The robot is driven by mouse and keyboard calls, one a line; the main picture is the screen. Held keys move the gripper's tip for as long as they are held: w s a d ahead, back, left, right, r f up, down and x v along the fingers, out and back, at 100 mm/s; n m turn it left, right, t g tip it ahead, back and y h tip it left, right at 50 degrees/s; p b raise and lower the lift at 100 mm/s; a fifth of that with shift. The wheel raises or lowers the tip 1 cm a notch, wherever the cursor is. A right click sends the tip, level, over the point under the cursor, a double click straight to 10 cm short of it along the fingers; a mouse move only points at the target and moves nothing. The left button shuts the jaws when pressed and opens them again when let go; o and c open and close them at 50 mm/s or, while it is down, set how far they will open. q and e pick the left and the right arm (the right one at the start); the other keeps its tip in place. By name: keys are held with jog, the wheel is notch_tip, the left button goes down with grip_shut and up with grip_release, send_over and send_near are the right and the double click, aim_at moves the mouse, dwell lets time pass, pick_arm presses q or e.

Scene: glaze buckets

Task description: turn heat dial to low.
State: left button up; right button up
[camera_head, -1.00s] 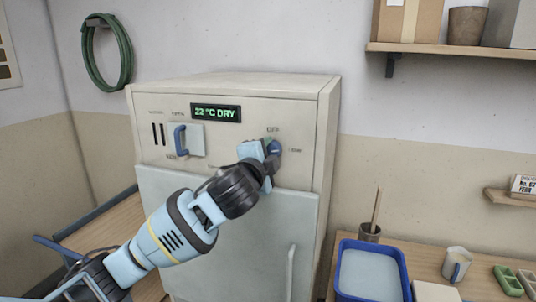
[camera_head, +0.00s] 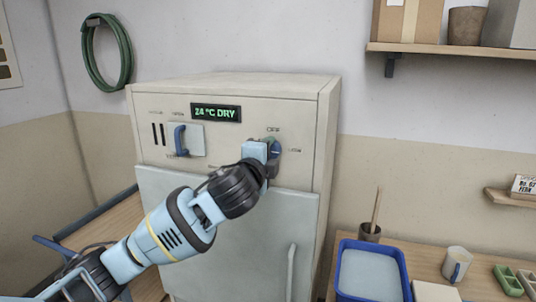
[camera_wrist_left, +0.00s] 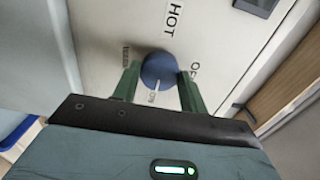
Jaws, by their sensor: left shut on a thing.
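The heat dial (camera_wrist_left: 158,70) is a round blue knob on the cream cabinet front. In the head view the dial (camera_head: 274,148) is partly covered by my left gripper (camera_head: 270,151). In the left wrist view my left gripper (camera_wrist_left: 158,84) has its two green fingers on either side of the knob, shut on it. The knob's white mark points down in that view, toward a small label that looks like LOW. HOT stands above the knob, OFF to its right, and a blurred label to its left. My right gripper is not in view.
The cabinet (camera_head: 230,230) has a lit display (camera_head: 216,113) reading 24 °C DRY and a blue handle (camera_head: 181,140) left of the dial. A blue tray (camera_head: 372,270), a mug (camera_head: 456,263) and a pot (camera_head: 370,231) stand on the table at right.

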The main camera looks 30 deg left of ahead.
pick_arm(q)
jog(key=o, duration=1)
jog(key=shift+s, duration=0.1)
jog(key=v, duration=0.7)
jog(key=shift+s, duration=0.3)
jog(key=shift+d, duration=0.1)
jog(key=s+d+f+n+g+h, duration=0.1)
jog(key=d+f+h, duration=0.15)
jog(key=f, duration=0.75)
jog(key=s+d+f+n+g+h, duration=0.1)
jog(key=d+f+n+g, duration=0.15)
jog(key=f, duration=0.75)
jog(key=s+d+f+n+g+h, duration=0.1)
jog(key=d+f+h, duration=0.15)
jog(key=f, duration=0.75)
jog(key=s+d+f+n+g, duration=0.1)
jog(key=s+f+n, duration=0.3)
jog(key=s+f, duration=0.7)
jog(key=s+d+f+n+g, duration=0.2)
jog(key=s+d+f+n, duration=0.1)
jog(key=s+f, duration=0.8)
jog(key=s+n, duration=0.1)
jog(key=s, duration=0.1)
jog(key=shift+s+d+f+n, duration=0.2)
jog(key=shift+s+d+n, duration=0.15)
jog(key=shift+s+d, duration=0.05)
jog(key=shift+g, duration=0.25)
